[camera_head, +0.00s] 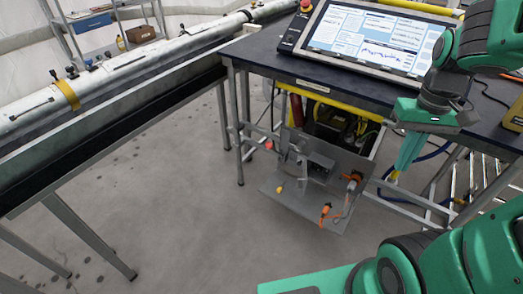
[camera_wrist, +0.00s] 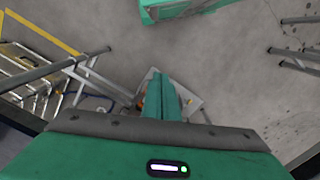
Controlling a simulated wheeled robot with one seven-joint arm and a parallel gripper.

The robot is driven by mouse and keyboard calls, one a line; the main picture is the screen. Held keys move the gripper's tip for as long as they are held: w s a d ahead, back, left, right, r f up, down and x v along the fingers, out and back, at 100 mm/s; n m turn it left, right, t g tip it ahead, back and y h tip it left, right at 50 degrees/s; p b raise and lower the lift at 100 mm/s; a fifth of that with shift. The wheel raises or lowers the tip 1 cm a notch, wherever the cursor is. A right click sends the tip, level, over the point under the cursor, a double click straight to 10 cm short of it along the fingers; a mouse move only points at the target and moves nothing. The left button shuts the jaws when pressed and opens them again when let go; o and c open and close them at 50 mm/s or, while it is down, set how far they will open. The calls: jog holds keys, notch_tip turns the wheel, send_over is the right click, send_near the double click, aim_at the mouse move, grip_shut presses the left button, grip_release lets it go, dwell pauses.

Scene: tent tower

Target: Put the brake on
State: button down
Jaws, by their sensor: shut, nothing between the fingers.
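A grey metal bracket assembly (camera_head: 310,205) stands low under the front of the table. It carries an orange-handled part (camera_head: 353,181) on its right, another orange part (camera_head: 325,213) near its front corner, and a yellow knob (camera_head: 279,189). I cannot tell which of these is the brake. My gripper (camera_head: 395,176) is shut and empty, pointing down to the right of the assembly, apart from it in the picture. In the wrist view my closed fingers (camera_wrist: 160,76) hide much of the grey plate (camera_wrist: 191,104).
The dark table (camera_head: 270,55) above bears a tilted screen (camera_head: 365,40) and a yellow device (camera_head: 513,115). A long pipe (camera_head: 120,75) on a frame runs along the left. Table legs and a blue cable (camera_head: 415,157) stand close by. The floor (camera_head: 180,190) left of the assembly is clear.

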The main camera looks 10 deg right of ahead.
jog(key=w+a+f+n+h, duration=0.1)
jog(key=w+a+f+n, duration=0.3)
jog(key=w, duration=0.5)
jog(key=w+a+f+n+h, duration=0.25)
jog(key=w+f+n, duration=0.2)
jog(key=w, duration=0.55)
jog(key=w+a+f+n+h, duration=0.1)
jog(key=w+a+f+n, duration=0.25)
jog(key=w+f, duration=0.4)
jog(key=w+a+f+n+t+h, duration=0.1)
jog(key=w+a+f+n, duration=0.3)
jog(key=a, duration=0.4)
jog(key=w+a+f+n+t+h, duration=0.1)
jog(key=w+a+f+n+t, duration=0.2)
jog(key=a, duration=0.5)
jog(key=w+a+f+n+t+h, duration=0.1)
jog(key=w+a+f+n, duration=0.4)
jog(key=a, duration=0.4)
jog(key=shift+w+f+n+t, duration=0.4)
jog(key=shift+w+f, duration=0.15)
jog(key=shift+w, duration=0.25)
jog(key=w+d+f, duration=0.5)
jog(key=d, duration=0.4)
